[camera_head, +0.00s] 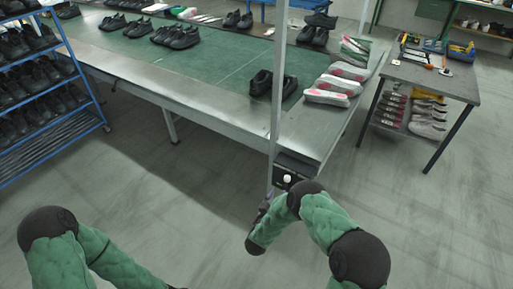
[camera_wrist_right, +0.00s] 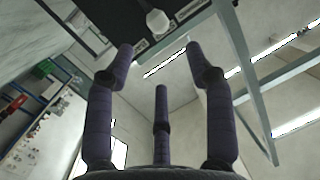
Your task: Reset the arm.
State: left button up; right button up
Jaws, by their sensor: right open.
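My right arm (camera_head: 325,220) comes in from the bottom right of the head view. Its gripper (camera_head: 264,208) is small and partly hidden there, just below the table corner. In the right wrist view the right gripper (camera_wrist_right: 160,62) has its fingers spread, with nothing between them. A dark control box (camera_head: 296,172) with a white knob (camera_head: 287,178) hangs at the table corner, close above the right gripper. The knob also shows beyond the fingertips in the right wrist view (camera_wrist_right: 157,22). My left arm (camera_head: 75,245) is at the bottom left; its gripper is beyond the frame edge.
A long green-topped table (camera_head: 222,82) carries several black shoes and pale soles. An upright post (camera_head: 279,90) stands at its near side, close to my right gripper. A blue shoe rack (camera_head: 75,60) is at left, a side table (camera_head: 455,84) at right. The near floor is clear.

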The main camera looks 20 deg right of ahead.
jog(key=s+a+f+n+g+y, duration=0.4)
jog(key=s+a+f+y, duration=0.3)
jog(key=a+f+y, duration=0.3)
jog(key=s+a+n+g+y, duration=0.1)
jog(key=s+a+g+y, duration=0.1)
jog(key=s, duration=0.8)
jog(key=s+a+r+n+g+y+p, duration=0.1)
jog(key=s+a+g, duration=0.4)
jog(key=s, duration=0.6)
jog(key=shift+a+r+g+y, duration=0.2)
jog(key=shift+g+y, duration=0.4)
jog(key=shift+y, duration=0.2)
